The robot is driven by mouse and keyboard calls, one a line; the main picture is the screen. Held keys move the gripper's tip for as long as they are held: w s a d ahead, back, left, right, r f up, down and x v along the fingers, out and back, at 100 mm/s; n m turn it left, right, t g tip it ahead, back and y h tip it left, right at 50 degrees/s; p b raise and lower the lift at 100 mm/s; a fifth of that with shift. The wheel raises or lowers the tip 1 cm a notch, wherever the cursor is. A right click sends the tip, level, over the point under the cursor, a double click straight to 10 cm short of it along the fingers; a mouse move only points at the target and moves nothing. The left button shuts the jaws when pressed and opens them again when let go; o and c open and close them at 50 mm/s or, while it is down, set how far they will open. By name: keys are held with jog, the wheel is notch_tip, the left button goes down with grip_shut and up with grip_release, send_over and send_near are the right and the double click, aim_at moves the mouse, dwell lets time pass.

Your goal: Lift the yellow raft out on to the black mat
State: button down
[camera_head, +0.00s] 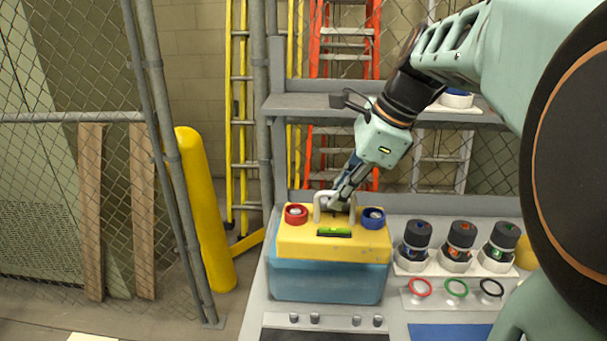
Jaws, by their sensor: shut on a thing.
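The yellow raft (300,239) sits on top of a blue water tank (326,282), covering its opening. The raft carries a red-rimmed round part (296,213) on the left, a blue-rimmed one (373,217) on the right, a green level vial (334,231) in front and a pale upright handle (317,205). My gripper (338,204) reaches down from the upper right and is shut on the handle. The fingertips partly hide the handle. The black mat (325,335) lies in front of the tank, cut off by the bottom edge of the view.
Several small grey pegs (315,319) stand in a row between tank and mat. To the right are black-capped thrusters (460,240) on a white stand, and red, green and black rings (456,288). A blue mat (449,331) lies at front right. A grey shelf (300,104) runs behind.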

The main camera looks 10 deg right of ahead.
jog(key=shift+r+p, duration=3.95)
jog(key=shift+r, duration=0.3)
jog(key=shift+f, duration=0.1)
